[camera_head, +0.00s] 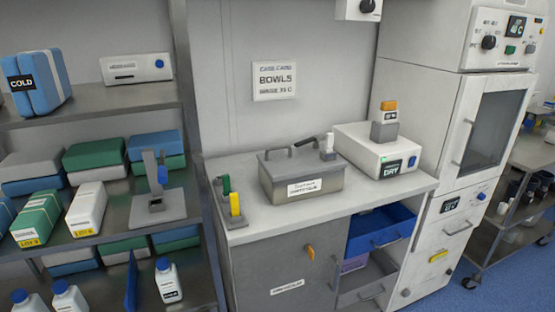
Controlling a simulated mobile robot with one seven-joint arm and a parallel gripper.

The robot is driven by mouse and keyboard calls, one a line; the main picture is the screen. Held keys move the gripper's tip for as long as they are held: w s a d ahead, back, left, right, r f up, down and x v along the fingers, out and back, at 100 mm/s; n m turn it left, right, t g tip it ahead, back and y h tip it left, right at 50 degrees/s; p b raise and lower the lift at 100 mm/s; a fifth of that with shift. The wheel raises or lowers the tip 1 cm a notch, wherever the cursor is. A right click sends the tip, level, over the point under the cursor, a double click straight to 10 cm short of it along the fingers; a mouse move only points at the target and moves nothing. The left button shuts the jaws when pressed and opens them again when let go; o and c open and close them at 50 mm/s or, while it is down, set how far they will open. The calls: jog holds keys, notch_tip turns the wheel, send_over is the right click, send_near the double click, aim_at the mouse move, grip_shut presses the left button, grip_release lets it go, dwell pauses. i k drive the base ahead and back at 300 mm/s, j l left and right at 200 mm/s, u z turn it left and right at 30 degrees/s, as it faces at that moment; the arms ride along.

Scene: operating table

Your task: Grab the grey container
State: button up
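A grey metal container (285,181) with a lid stands on the counter in the middle of the picture. It has a white label on its front and dark handles on top. A dark lever with a white end piece (327,148) shows at its right back edge; I cannot tell whether it belongs to the container. The container's inside is hidden. My gripper is not in view.
The counter (265,225) has free room in front of the container. Green and yellow upright items (233,203) stand to its left. A white box device (372,150) stands close on its right. An open blue drawer (380,226) juts out below. Loaded shelves (125,98) stand at left.

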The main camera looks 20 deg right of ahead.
aim_at(290, 175)
jog(key=i+l, duration=0.15)
jog(key=l, duration=0.3)
jog(key=i+l, duration=0.1)
jog(key=l, duration=0.4)
jog(key=i+l+u, duration=0.1)
jog(key=l, duration=0.35)
jog(key=i+l, duration=0.2)
jog(key=l, duration=0.25)
jog(key=i, duration=0.45)
